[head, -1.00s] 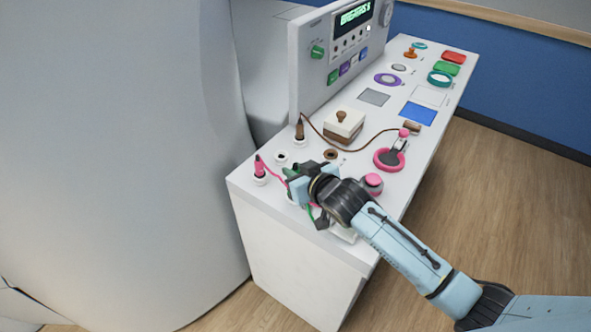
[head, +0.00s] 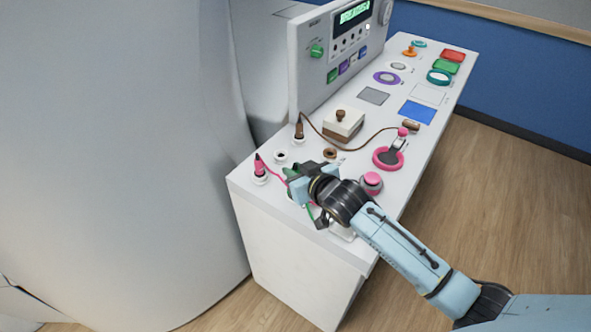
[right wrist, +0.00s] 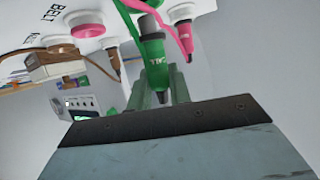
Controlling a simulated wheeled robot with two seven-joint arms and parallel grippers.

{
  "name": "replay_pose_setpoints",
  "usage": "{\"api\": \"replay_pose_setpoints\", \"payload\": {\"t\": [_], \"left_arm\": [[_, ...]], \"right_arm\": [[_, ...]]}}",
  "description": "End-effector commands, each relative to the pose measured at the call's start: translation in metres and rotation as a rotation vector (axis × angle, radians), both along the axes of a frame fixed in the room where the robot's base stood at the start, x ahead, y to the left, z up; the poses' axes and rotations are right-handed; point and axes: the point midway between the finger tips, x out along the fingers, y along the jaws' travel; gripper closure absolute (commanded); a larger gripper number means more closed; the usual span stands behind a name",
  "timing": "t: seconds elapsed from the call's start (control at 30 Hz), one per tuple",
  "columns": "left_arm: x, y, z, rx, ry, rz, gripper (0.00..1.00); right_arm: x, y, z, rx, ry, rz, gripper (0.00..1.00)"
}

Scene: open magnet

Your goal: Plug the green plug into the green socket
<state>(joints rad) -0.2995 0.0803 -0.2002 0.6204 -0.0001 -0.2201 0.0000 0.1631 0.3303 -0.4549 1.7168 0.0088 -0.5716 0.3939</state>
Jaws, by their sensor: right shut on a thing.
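My right gripper (head: 296,190) is low over the near left corner of the white bench. It is shut on the green plug (right wrist: 154,68), which shows between the fingers in the right wrist view. The plug's dark grey collar (right wrist: 149,27) points to the top of that picture, towards the bench. A green cable (right wrist: 127,18) runs beside it. I cannot make out the green socket; the gripper covers that part of the bench in the head view. Whether the plug tip touches a socket cannot be told. My left gripper is not in view.
A pink plug (head: 260,166) stands in a white socket close by, its pink cable running towards my gripper. An empty white socket (head: 281,157) and a brown plug (head: 299,131) are behind. A pink button (head: 371,183) is right of my gripper. The large white machine (head: 120,150) fills the left.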

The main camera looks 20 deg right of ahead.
Motion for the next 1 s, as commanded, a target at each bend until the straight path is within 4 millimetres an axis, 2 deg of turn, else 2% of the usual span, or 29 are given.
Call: {"api": "replay_pose_setpoints", "payload": {"t": [1.0], "left_arm": [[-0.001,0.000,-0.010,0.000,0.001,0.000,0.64]], "right_arm": [[0.000,0.000,-0.021,0.000,0.000,0.000,1.00]]}}
